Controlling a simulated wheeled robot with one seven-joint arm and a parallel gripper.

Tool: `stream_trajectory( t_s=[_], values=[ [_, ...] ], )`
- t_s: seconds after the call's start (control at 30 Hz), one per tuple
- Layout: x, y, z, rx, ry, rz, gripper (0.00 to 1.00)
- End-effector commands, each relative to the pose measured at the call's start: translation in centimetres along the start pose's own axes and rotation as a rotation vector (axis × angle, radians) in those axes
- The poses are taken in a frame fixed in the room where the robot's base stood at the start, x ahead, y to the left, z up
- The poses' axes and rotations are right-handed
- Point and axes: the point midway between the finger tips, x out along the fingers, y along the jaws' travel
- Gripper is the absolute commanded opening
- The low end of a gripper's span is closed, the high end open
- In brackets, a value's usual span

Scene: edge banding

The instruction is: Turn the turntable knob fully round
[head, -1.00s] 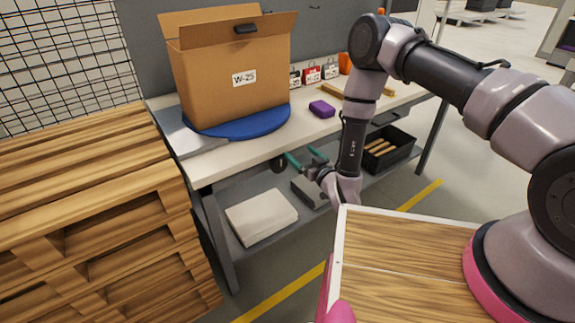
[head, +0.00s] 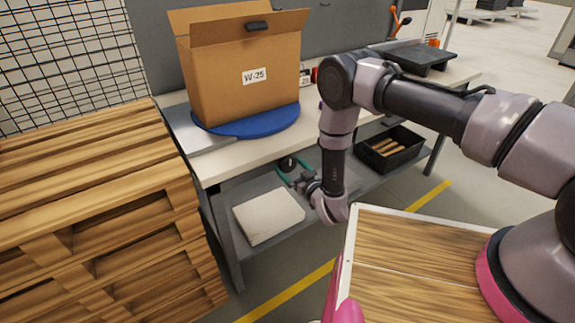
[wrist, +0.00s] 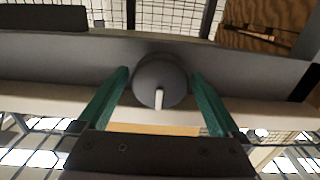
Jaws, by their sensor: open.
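The turntable is a blue disc (head: 250,122) on the workbench, with an open cardboard box marked W-25 (head: 240,70) standing on it. The knob (head: 287,163) is dark and round on the bench's front edge below the turntable. In the wrist view the knob (wrist: 150,72) is dark grey with a white pointer mark. My gripper (head: 293,172) is open, with green fingers. In the wrist view my gripper (wrist: 162,82) has one finger on each side of the knob, with a small gap showing on each side. Their depth along the knob is hard to tell.
A stack of wooden pallets (head: 90,200) and a wire mesh panel (head: 65,60) stand at the left. The lower shelf holds a pale flat box (head: 268,216) and a black bin (head: 390,148) of wooden pieces. Open floor lies in front of the bench.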

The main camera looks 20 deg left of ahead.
Motion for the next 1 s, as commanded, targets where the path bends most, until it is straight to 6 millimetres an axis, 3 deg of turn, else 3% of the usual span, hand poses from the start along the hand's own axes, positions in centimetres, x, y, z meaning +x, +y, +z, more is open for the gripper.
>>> stream_trajectory(
  t_s=[0.2,0.43,0.47,0.63,1.0],
  values=[
    [1.4,0.0,0.0,0.0,0.0,0.0,1.0],
    [1.5,0.0,0.0,0.0,-0.001,0.0,1.0],
    [1.5,0.0,0.0,0.0,-0.001,0.0,0.96],
    [1.5,0.0,0.0,0.0,-0.001,0.0,0.31],
    [1.5,0.1,0.0,-0.067,0.0,0.001,0.29]
  ],
)
